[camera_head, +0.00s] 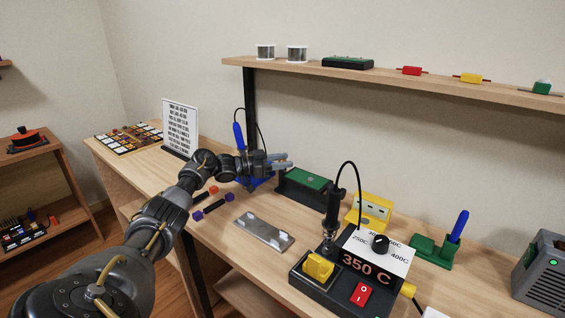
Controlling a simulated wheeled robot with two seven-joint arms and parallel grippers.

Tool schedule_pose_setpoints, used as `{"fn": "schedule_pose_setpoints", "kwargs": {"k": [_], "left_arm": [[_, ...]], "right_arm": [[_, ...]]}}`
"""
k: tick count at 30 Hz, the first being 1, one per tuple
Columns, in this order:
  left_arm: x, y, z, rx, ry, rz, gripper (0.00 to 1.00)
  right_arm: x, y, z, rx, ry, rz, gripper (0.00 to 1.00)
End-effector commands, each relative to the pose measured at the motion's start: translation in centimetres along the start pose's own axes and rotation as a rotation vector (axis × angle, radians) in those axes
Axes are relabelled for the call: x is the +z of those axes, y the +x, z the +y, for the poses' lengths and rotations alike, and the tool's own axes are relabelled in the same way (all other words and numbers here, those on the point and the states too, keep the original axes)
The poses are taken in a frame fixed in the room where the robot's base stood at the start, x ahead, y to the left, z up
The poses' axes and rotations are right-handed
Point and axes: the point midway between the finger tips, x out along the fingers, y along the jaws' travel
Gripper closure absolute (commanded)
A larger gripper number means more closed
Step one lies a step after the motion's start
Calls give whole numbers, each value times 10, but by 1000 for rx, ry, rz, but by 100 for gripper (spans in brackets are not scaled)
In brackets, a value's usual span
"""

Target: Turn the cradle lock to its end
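No part is clearly marked as the cradle lock, and I cannot tell for sure which one it is. A black cradle (290,187) holding a green board (308,178) stands in the middle of the bench. My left gripper (286,164) points right, just above and behind the left end of the black cradle. Its fingers look small, and their gap is unclear. A blue stand (262,182) is partly hidden behind my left wrist. My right gripper is out of view.
A soldering iron (333,205) stands upright at the station, its cable looping above. A metal plate (264,232) lies in front of the black cradle. A yellow block (372,208) and a green holder (431,250) stand to the right. A shelf (400,82) overhangs the back.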

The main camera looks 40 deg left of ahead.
Motion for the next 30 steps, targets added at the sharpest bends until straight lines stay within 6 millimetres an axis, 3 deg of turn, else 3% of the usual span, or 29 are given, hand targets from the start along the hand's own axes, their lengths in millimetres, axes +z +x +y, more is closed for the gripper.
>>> {"fn": "schedule_pose_setpoints", "kwargs": {"k": [10,16,28,30], "left_arm": [[-3,1,1,3,0,0,55],[-33,1,0,2,5,3,55],[-92,-16,51,3,5,-1,55],[-95,-20,64,4,3,-2,55]], "right_arm": [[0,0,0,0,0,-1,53],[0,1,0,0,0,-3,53],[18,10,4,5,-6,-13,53],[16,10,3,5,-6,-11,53]]}}
